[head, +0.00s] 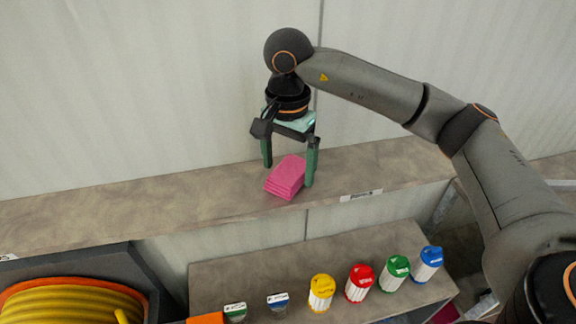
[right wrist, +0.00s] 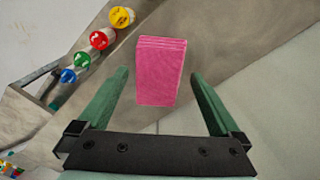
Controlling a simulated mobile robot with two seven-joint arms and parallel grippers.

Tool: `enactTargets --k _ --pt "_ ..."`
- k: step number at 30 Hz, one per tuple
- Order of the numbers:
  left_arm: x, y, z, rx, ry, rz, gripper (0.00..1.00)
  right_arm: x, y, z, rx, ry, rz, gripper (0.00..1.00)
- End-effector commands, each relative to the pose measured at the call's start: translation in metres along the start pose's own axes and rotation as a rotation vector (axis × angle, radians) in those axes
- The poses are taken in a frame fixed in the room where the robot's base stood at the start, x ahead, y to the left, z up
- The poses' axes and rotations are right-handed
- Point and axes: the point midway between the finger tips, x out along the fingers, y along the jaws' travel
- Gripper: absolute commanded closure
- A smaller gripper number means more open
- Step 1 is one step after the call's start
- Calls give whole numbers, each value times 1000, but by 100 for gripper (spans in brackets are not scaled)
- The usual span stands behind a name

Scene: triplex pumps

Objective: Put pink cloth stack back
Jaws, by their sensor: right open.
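The pink cloth stack (head: 286,177) lies on the upper shelf (head: 130,197), a folded pile of several layers. My right gripper (head: 289,173) is over the shelf with its green fingers pointing down, one on each side of the stack. In the right wrist view the pink cloth stack (right wrist: 161,71) shows between and beyond the open fingers (right wrist: 160,85), with gaps on both sides. The gripper holds nothing. My left gripper is not in view.
A lower shelf (head: 215,273) in front bears several capped bottles, including yellow (head: 321,292), red (head: 360,283), green (head: 394,273) and blue (head: 427,264). A yellow coiled hose (head: 70,303) is at lower left. A pale wall (head: 150,90) stands behind the upper shelf, which is clear to the left.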

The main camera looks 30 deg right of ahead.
Motion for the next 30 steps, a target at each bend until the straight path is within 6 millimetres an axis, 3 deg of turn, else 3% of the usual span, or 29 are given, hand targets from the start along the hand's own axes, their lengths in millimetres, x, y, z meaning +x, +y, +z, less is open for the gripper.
enactTargets --k 9,15,21,30 --pt "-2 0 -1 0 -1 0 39 -72 -1 0 1 3 -6 0" --pt "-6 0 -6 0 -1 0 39 -100 0 0 0 2 -3 0" --pt "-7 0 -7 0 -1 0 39 -112 0 0 0 0 -2 0" --pt "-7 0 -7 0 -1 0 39 -112 0 0 -1 0 -1 0"
